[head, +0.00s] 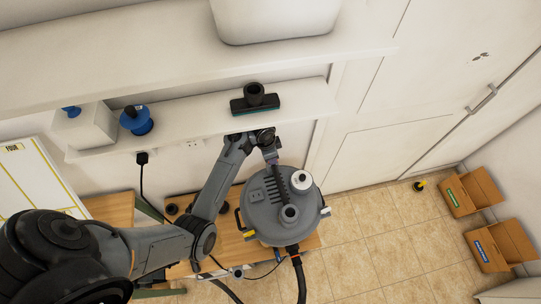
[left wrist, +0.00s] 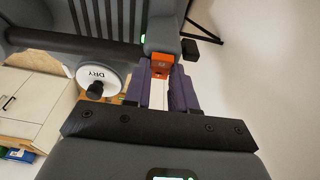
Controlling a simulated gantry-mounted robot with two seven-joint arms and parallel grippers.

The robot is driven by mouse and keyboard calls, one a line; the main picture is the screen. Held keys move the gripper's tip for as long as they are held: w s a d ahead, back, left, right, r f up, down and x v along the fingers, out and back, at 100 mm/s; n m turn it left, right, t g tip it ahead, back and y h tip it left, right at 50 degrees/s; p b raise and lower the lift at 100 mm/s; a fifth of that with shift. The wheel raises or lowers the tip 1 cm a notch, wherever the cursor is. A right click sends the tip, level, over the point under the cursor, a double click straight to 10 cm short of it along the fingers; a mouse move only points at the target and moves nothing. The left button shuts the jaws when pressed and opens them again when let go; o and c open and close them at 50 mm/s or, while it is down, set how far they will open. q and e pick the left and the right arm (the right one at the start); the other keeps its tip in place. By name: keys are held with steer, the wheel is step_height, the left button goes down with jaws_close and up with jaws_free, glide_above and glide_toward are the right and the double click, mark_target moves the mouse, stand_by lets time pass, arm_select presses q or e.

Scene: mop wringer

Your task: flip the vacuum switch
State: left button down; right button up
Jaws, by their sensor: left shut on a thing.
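The vacuum (head: 262,215) is a grey round canister standing on a wooden surface in the head view. My left gripper (head: 271,158) reaches down to its far side, at the wall side of its lid. In the left wrist view the purple fingers of my left gripper (left wrist: 169,85) are shut on the orange switch (left wrist: 161,67) on the vacuum's grey housing. A small green light shows beside the switch. The white dial (left wrist: 97,78), marked DRY, is to the left of the fingers. The switch is hidden in the head view. My right gripper is not in view.
A shelf (head: 205,128) above the vacuum holds a dark floor nozzle (head: 254,99), a blue spool-like object (head: 136,119) and a white box. A black hose (head: 298,275) runs from the vacuum's front. Two cardboard boxes stand on the tiles at right; the floor between is mostly clear.

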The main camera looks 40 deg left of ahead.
arm_select(q)
steer(key=c, duration=0.9)
jaws_free()
